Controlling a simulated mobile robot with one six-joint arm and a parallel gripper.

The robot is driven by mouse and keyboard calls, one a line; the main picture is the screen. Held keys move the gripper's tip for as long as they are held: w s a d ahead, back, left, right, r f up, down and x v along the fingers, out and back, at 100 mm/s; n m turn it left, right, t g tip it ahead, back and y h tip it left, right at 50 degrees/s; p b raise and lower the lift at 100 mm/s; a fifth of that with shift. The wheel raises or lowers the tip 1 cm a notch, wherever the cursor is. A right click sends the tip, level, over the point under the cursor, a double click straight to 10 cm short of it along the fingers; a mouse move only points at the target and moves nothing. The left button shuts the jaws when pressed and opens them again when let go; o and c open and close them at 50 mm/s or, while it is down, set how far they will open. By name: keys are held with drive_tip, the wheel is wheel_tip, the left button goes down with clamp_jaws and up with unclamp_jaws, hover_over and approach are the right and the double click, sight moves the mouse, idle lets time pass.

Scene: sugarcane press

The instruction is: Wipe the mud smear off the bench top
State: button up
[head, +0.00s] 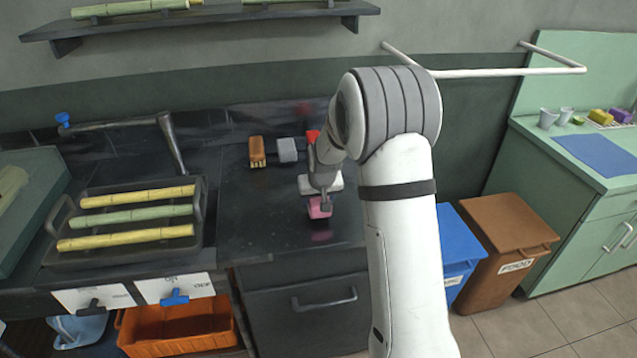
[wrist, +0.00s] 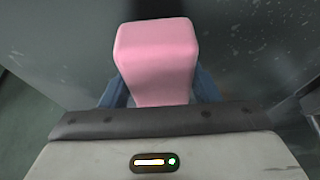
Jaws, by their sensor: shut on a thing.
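My gripper (head: 320,193) is shut on a pink block (head: 319,208), which looks like a sponge. In the wrist view the pink block (wrist: 157,60) sits between my blue fingers, its far end sticking out past them. The block is over the dark, shiny bench top (head: 262,215), near its front right part. A pinkish reflection shows below it; I cannot tell whether the block touches the surface. I cannot make out a mud smear in either view; my gripper and arm hide part of the bench. Pale specks show on the dark surface in the wrist view.
A brown brush (head: 257,150) and a grey item (head: 287,150) lie at the back of the bench. A dark tray (head: 199,222) with yellow and green cane pieces is at left. Blue (head: 457,245) and brown (head: 508,240) bins stand right. The bench left of my gripper is clear.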

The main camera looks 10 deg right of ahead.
drive_tip(key=shift+r+p, duration=1.35)
drive_tip(key=shift+r, duration=1.5)
